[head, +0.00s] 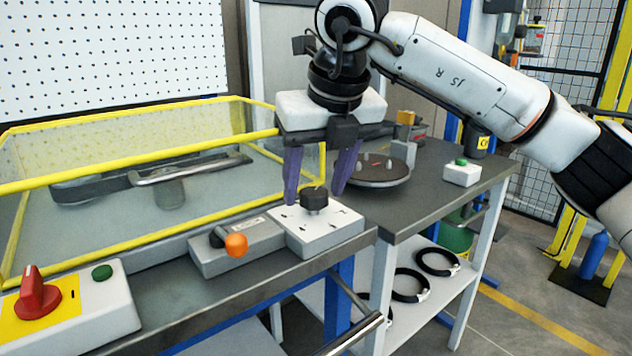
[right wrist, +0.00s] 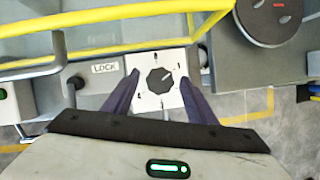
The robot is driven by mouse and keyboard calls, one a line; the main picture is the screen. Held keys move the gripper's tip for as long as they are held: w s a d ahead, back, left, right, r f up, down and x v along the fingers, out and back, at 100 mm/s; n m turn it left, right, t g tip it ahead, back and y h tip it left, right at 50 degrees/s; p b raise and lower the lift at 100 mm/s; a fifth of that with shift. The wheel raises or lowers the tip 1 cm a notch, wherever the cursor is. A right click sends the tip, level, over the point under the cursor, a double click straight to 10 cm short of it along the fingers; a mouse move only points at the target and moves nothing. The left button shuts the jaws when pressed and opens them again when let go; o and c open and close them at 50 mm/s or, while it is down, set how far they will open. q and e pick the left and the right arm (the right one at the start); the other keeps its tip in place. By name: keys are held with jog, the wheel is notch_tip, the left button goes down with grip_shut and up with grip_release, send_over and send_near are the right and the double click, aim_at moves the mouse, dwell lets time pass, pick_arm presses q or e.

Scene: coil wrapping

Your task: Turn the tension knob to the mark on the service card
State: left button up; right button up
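The tension knob (head: 314,198) is a dark, notched knob on a white panel (head: 340,228) with dark marks around it. In the right wrist view the knob (right wrist: 160,80) sits between my fingers, and a light pointer line on it aims to the upper right. My right gripper (head: 315,190) points down at the knob with purple fingers spread on either side. The fingers look apart from the knob; I cannot tell how far down they reach. My left gripper is not in view. I cannot make out a service card.
An orange-tipped lever (head: 236,244) on a grey box beside a LOCK label stands left of the panel. A red rotary switch (head: 38,296) and green button are farther left. A yellow-framed guard (head: 130,178) lies behind. A round dark plate (head: 380,172) is on the right table.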

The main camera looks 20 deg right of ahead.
pick_arm(q)
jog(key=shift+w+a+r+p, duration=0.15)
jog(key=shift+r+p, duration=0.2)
jog(key=shift+p, duration=0.45)
pick_arm(e)
jog(key=v, duration=1)
jog(key=shift+r, duration=0.2)
